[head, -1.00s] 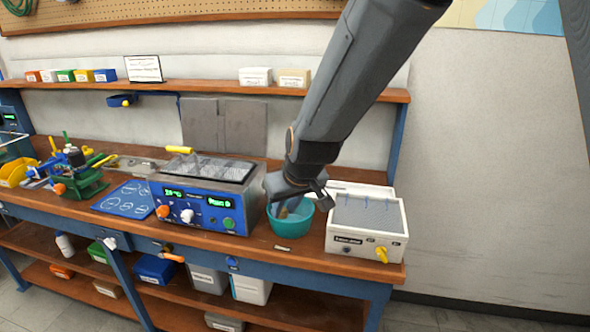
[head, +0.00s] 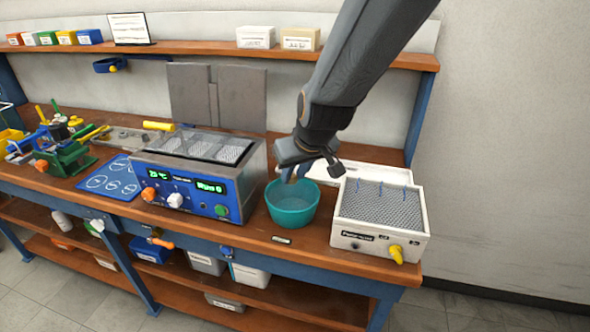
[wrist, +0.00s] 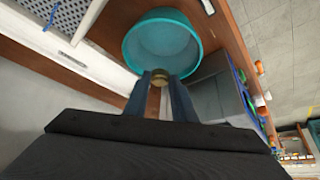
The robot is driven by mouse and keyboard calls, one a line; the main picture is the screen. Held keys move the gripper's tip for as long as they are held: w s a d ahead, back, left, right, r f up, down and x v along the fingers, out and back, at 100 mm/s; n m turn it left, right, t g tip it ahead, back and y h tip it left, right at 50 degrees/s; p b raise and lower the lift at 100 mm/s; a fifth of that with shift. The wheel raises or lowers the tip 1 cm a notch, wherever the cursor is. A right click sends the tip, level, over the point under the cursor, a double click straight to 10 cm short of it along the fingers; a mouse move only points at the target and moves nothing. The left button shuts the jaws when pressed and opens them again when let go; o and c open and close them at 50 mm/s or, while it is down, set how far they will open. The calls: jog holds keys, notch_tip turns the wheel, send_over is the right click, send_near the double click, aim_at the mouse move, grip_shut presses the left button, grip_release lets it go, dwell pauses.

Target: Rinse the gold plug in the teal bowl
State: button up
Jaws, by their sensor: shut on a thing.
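The teal bowl (head: 291,217) stands on the wooden bench between the blue heated bath and the white drying unit. Its open inside also shows in the wrist view (wrist: 160,40). My gripper (head: 292,176) is over the back part of the bowl, its fingers pointing down. In the wrist view my gripper (wrist: 160,88) is shut on the gold plug (wrist: 160,76), a small round brass-coloured end between the fingertips. The plug appears above the bowl, near its rim in that view. In the head view the plug cannot be made out.
The blue bath (head: 190,190) with its display and knobs is close on the bowl's left. The white unit (head: 380,225) with upright blue pins is close on its right. A small label (head: 282,240) lies in front. A shelf (head: 200,48) runs behind.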

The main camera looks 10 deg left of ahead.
jog(key=shift+f+b, duration=3.45)
jog(key=shift+f, duration=0.95)
jog(key=shift+r+p, duration=2.65)
jog(key=shift+r, duration=1.15)
jog(key=shift+r+p, duration=1.35)
jog(key=shift+r, duration=0.6)
